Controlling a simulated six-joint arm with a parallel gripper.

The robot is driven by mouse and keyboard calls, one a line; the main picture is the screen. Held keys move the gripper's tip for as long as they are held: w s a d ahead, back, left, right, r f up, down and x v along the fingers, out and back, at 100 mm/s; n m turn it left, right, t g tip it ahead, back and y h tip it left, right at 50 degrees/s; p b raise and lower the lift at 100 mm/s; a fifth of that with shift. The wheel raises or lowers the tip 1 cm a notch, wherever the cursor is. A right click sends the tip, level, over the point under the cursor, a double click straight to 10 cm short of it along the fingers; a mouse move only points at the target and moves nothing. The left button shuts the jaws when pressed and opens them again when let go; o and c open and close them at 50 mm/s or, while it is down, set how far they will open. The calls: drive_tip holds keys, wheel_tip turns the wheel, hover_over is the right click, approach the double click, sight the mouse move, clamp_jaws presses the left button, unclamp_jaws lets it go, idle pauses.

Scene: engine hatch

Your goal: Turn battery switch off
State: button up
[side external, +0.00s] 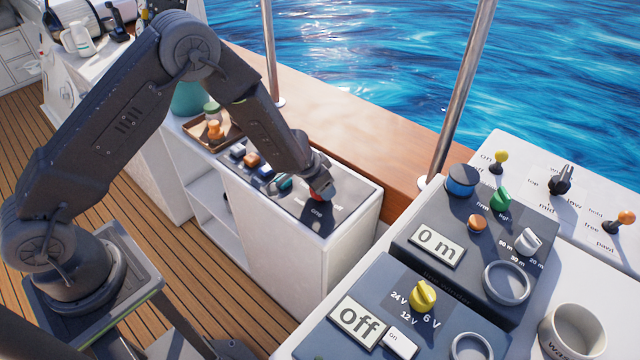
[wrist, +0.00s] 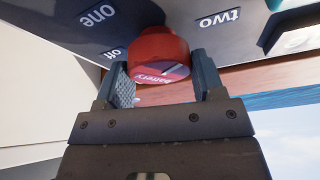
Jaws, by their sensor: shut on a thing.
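The battery switch is a red round knob (wrist: 158,50) with a white pointer line and the word "battery" on its face. It sits on a dark panel marked "one" (wrist: 98,17), "off" (wrist: 112,54) and "two" (wrist: 222,17). The knob also shows as a small red patch in the side view (side external: 322,194), mostly hidden by my gripper. My gripper (wrist: 165,85) is shut on the knob, one finger on each side. The line's exact setting is hard to tell.
Several small switches (side external: 251,160) stand on the same white cabinet (side external: 345,235). A wooden tray (side external: 228,133) holds small items behind them. Metal posts (side external: 465,85) rise by the rail. Consoles with knobs and an "off" display (side external: 358,324) fill the right front.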

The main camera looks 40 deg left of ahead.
idle(0.3)
drive_tip(key=o, duration=0.9)
drive_tip(key=shift+m+h, duration=0.3)
drive_tip(key=shift+m, duration=0.3)
drive_tip(key=m, duration=0.2)
drive_tip(key=m+h, duration=0.1)
drive_tip(key=m, duration=0.1)
drive_tip(key=shift+a+m+g+h, duration=0.15)
drive_tip(key=shift+m+g+h, duration=0.15)
drive_tip(key=shift+m+g, duration=0.1)
drive_tip(key=v, duration=1.4)
drive_tip(key=s+d+r+n, duration=0.3)
drive_tip(key=s+r, duration=0.7)
drive_tip(key=r, duration=0.5)
drive_tip(key=shift+s+d+t, duration=0.25)
drive_tip(key=shift+t, duration=0.05)
